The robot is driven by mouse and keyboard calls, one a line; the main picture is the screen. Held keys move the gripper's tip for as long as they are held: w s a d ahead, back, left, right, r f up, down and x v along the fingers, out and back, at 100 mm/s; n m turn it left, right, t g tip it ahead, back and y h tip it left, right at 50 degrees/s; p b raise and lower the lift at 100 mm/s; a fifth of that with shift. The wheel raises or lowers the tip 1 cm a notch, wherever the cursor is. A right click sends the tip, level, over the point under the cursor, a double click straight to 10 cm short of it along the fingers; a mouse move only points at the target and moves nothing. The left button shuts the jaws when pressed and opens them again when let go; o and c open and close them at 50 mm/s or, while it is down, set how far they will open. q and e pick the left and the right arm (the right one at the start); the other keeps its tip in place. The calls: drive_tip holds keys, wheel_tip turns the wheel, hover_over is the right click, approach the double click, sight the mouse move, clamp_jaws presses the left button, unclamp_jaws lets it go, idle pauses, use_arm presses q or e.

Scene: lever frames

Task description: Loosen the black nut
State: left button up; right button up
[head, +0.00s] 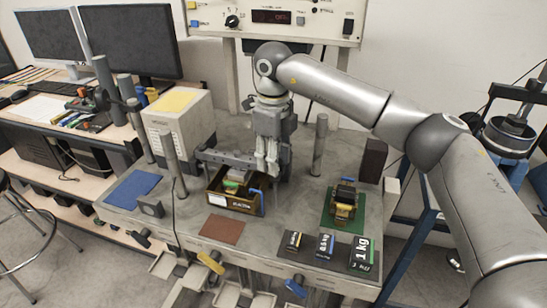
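I cannot pick out the black nut for certain. Dark clamp-like parts (141,238) sit at the table's front left edge, too small to tell what they are. My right gripper (266,170) points down over the back of the table, its arm coming in from the right. Its fingers look close together beside a grey horizontal bar (222,158); I cannot tell whether they touch it or hold anything. My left gripper is not in view.
A brown tray (234,204) with small items stands just in front of the gripper. Upright grey posts (319,145) (173,165) rise from the grey table. Labelled weights (362,254) stand front right.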

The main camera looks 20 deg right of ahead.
drive_tip(key=shift+o, duration=1)
wheel_tip(320, 180, up, 12)
drive_tip(key=shift+f, duration=0.1)
